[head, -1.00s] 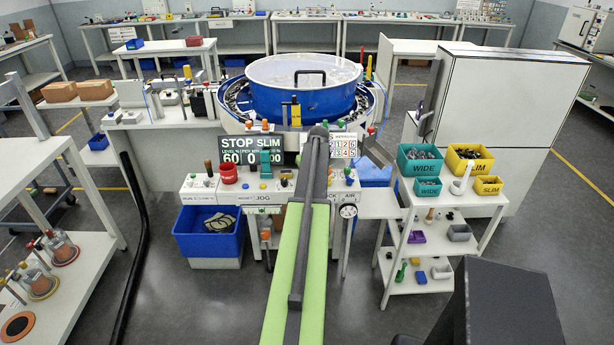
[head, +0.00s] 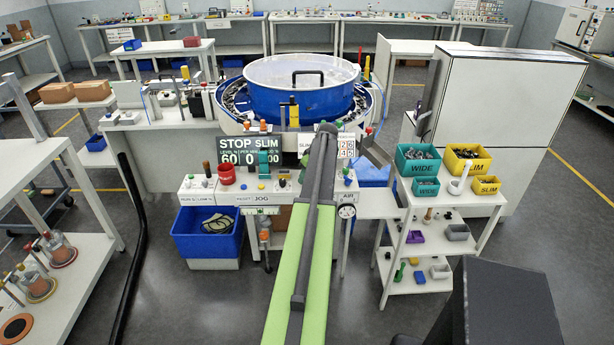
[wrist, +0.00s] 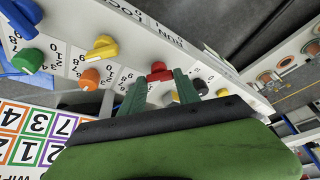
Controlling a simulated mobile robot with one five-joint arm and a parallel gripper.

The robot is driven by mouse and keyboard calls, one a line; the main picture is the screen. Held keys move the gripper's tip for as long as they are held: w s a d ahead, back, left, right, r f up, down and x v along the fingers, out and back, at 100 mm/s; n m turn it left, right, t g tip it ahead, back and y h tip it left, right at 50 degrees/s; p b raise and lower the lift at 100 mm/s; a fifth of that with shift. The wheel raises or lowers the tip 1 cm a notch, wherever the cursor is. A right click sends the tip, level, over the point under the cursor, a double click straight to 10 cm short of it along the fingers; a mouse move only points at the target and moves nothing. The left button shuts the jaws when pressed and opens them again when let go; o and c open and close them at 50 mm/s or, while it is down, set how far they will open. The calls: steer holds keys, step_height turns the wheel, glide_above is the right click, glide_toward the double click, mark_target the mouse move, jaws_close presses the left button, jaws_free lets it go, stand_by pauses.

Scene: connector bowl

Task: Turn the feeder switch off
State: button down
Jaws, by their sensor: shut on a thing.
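In the wrist view my gripper (wrist: 160,84) has its two green fingers on either side of a red knob (wrist: 160,71) on a white panel, shut on it. I cannot read a feeder label beside this knob. In the head view the feeder (head: 303,88) is a large blue bowl with a clear lid, and its display (head: 250,158) reads STOP, SLIM. My own arm hides the gripper and part of the control panel (head: 226,192) there.
In the wrist view a yellow knob (wrist: 103,47), an orange knob (wrist: 90,78), a green knob (wrist: 28,61) and a black knob (wrist: 200,86) stand near the fingers. A shelf cart (head: 455,200) with teal and yellow bins stands right of the panel.

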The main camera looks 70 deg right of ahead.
steer(key=c, duration=0.9)
jaws_free()
steer(key=shift+r, duration=0.1)
steer(key=p+v, duration=1.6)
steer(key=v, duration=0.1)
steer(key=shift+s+r, duration=0.1)
steer(key=shift+r, duration=0.05)
